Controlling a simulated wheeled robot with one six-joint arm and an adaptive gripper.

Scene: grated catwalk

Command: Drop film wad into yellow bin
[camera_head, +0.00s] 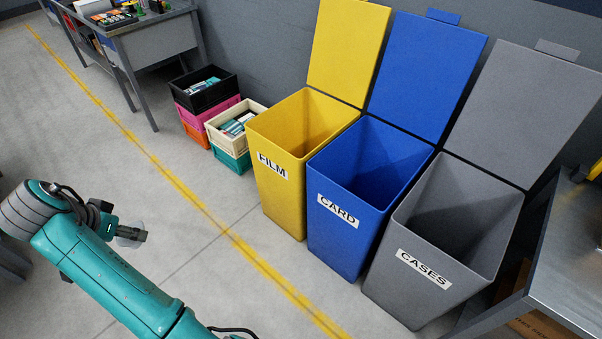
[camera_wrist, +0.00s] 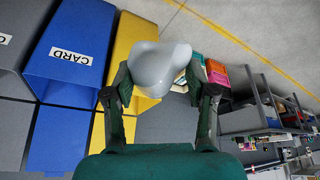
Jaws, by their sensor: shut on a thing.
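The yellow bin (camera_head: 283,193) labelled FILM stands against the wall with its lid up, leftmost of three bins. Its inside looks empty where I can see it. My gripper (camera_head: 132,235) is left of the bin in the head view, apart from it, above the floor near the yellow line. In the wrist view my gripper (camera_wrist: 160,88) is shut on the film wad (camera_wrist: 158,66), a pale, whitish, crumpled lump. The yellow bin (camera_wrist: 130,38) shows behind the wad there. In the head view the wad (camera_head: 129,242) is small and partly hidden by the fingers.
A blue CARD bin (camera_head: 341,234) and a grey CASES bin (camera_head: 418,284) stand open to the right. Stacked crates (camera_head: 236,118) stand left of the yellow bin. A metal table (camera_head: 570,280) is at the right edge, a workbench (camera_head: 152,40) at top left. The floor between is clear.

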